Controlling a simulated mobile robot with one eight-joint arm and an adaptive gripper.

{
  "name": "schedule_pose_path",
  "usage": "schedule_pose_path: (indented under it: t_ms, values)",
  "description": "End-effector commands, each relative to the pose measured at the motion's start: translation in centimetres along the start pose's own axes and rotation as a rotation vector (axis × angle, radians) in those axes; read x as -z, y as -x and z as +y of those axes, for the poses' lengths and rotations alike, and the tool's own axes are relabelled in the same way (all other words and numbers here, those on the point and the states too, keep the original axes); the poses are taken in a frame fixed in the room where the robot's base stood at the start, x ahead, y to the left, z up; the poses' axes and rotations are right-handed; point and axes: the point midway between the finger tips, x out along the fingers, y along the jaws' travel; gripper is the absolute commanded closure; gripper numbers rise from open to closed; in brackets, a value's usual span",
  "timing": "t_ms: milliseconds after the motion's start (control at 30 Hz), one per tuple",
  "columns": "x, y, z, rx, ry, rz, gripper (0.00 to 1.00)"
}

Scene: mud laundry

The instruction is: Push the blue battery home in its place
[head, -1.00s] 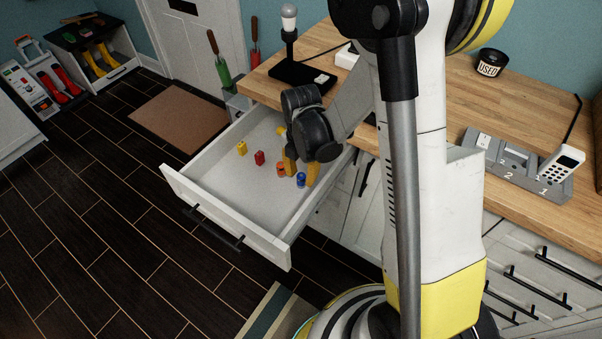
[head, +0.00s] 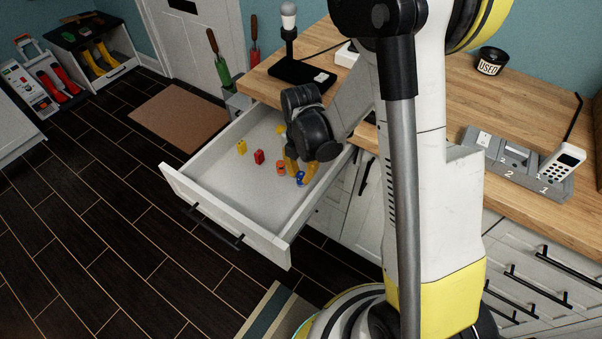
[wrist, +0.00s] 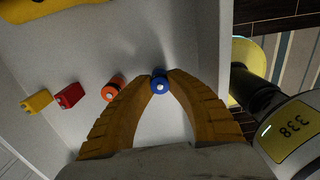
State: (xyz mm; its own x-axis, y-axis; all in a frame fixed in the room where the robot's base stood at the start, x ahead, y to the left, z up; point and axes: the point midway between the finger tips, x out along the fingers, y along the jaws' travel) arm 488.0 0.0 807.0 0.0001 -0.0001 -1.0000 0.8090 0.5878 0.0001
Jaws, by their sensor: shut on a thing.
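The blue battery (head: 300,178) is in the open drawer (head: 226,180), near its right wall. In the wrist view the battery (wrist: 160,84) shows its round end between the two yellow fingertips. My gripper (wrist: 160,78) is shut on it, with a fingertip at each side. In the head view my gripper (head: 297,172) reaches down into the drawer, and its fingers partly cover the battery. The grey tray (head: 520,165) on the counter has places marked 1 and 2. A white handset (head: 562,162) stands at its right end.
An orange battery (head: 281,167) stands close to the left of my gripper. Red (head: 259,157) and yellow (head: 241,147) pieces lie farther left in the drawer. A black cup marked USED (head: 491,62) and a lamp (head: 289,45) stand on the counter. The drawer's front is clear.

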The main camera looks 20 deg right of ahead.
Motion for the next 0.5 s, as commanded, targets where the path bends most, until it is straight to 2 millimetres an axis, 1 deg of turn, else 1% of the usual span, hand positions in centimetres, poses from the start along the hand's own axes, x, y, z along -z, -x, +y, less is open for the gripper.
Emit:
schedule_pose_path:
  t_ms: [233,500]
  values:
    - [0.0,0.4,0.0,0.000,0.000,0.000,1.00]
    - [0.0,2.2,0.0,0.000,0.000,0.000,1.00]
